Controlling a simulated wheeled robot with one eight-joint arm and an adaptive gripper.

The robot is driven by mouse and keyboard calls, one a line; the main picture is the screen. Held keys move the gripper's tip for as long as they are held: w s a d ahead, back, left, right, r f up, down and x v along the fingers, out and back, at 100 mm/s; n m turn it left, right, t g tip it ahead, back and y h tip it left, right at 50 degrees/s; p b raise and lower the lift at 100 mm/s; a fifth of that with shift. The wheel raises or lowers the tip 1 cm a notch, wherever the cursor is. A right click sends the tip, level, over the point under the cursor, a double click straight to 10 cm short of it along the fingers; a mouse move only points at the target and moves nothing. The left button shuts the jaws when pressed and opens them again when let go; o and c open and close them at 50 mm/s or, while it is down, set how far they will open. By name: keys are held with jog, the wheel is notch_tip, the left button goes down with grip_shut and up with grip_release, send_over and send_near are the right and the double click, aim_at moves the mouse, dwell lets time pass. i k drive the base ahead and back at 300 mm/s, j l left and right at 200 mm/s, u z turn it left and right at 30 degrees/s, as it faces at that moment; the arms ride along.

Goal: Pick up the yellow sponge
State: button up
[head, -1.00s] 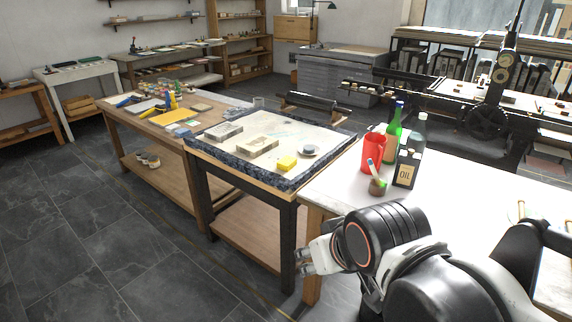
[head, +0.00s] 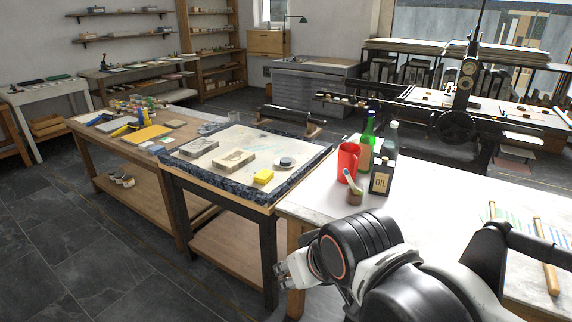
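The yellow sponge (head: 263,176) lies on the pale stone slab (head: 225,176) of the middle table, near its front right part. A small round dark-topped dish (head: 286,163) sits just behind it to the right. My gripper (head: 281,276) is at the lower middle of the head view, in front of the table and below its top, well apart from the sponge. Its fingers are small and partly hidden by my arm, so I cannot tell whether they are open or shut.
Two grey blocks (head: 233,159) lie left of the sponge. On the right table (head: 425,205) stand a red jug (head: 348,162), a green bottle (head: 367,142), an oil can (head: 381,178) and a small pot with a brush (head: 355,196). The floor at the left (head: 75,250) is clear.

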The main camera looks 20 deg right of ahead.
aim_at(265, 176)
jog(key=i+j+z, duration=0.2)
jog(key=i+j, duration=0.15)
jog(key=i, duration=0.2)
jog(key=i+j+z, duration=0.2)
jog(key=i+j, duration=0.3)
jog(key=i, duration=0.05)
